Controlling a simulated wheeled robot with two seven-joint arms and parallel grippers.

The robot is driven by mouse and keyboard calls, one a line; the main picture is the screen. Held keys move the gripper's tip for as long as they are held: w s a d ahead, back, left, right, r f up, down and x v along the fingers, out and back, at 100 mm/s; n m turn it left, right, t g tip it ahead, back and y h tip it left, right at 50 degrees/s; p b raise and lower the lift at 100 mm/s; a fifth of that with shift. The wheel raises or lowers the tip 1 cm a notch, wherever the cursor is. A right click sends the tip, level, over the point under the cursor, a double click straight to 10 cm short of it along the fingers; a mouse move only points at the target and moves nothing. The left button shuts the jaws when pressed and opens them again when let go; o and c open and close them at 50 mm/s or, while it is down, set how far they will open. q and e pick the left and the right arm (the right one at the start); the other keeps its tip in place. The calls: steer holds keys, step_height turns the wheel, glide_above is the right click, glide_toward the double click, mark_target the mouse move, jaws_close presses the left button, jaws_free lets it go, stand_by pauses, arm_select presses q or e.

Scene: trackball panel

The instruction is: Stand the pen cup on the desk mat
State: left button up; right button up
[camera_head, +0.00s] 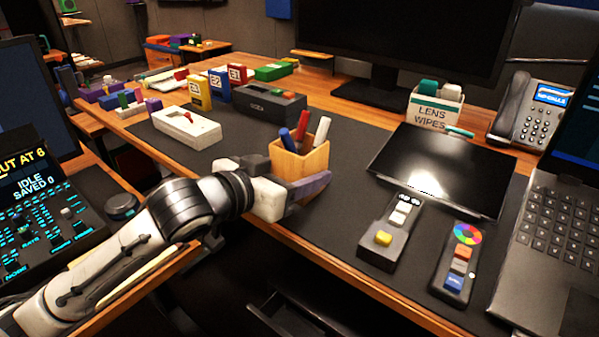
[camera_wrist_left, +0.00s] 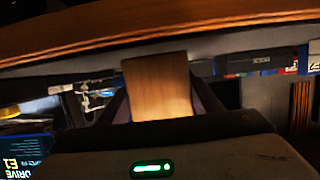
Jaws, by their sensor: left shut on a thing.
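The pen cup (camera_head: 300,160) is a square wooden cup holding a blue, a red and a white pen or marker. It is upright in the head view. My left gripper (camera_head: 290,184) is shut on the cup, near the desk's front edge. In the left wrist view, the cup's plain wooden side (camera_wrist_left: 158,88) sits between the two dark fingers. The dark grey desk mat (camera_head: 335,215) lies along the desk. In the head view the cup overlaps the mat's front part; I cannot tell whether its base touches it, as the gripper hides the base. My right gripper is not in view.
A dark tablet (camera_head: 435,165), two small control boxes (camera_head: 390,235) (camera_head: 460,262) and a laptop (camera_head: 545,235) lie to the right. A lens wipes box (camera_head: 433,110) stands behind. A white device (camera_head: 187,130) and a black device (camera_head: 268,104) are to the left.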

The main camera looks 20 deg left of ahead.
mark_target(286, 175)
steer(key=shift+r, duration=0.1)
arm_select(q)
steer(key=o, duration=1.1)
steer(key=shift+o, duration=0.2)
steer(key=shift+r, duration=0.1)
steer(key=p+v, duration=0.1)
steer(key=v, duration=0.8)
steer(key=shift+s+r, duration=0.1)
steer(key=shift+s, duration=0.15)
steer(key=r+p, duration=0.1)
steer(key=p, duration=0.3)
steer(key=shift+a, duration=0.15)
steer(key=s+p, duration=0.1)
steer(key=p, duration=0.2)
steer(key=s+p, duration=0.1)
steer(key=p, duration=0.1)
steer(key=shift+a+f+p, duration=0.1)
steer(key=shift+a+p, duration=0.2)
steer(key=shift+p, duration=0.1)
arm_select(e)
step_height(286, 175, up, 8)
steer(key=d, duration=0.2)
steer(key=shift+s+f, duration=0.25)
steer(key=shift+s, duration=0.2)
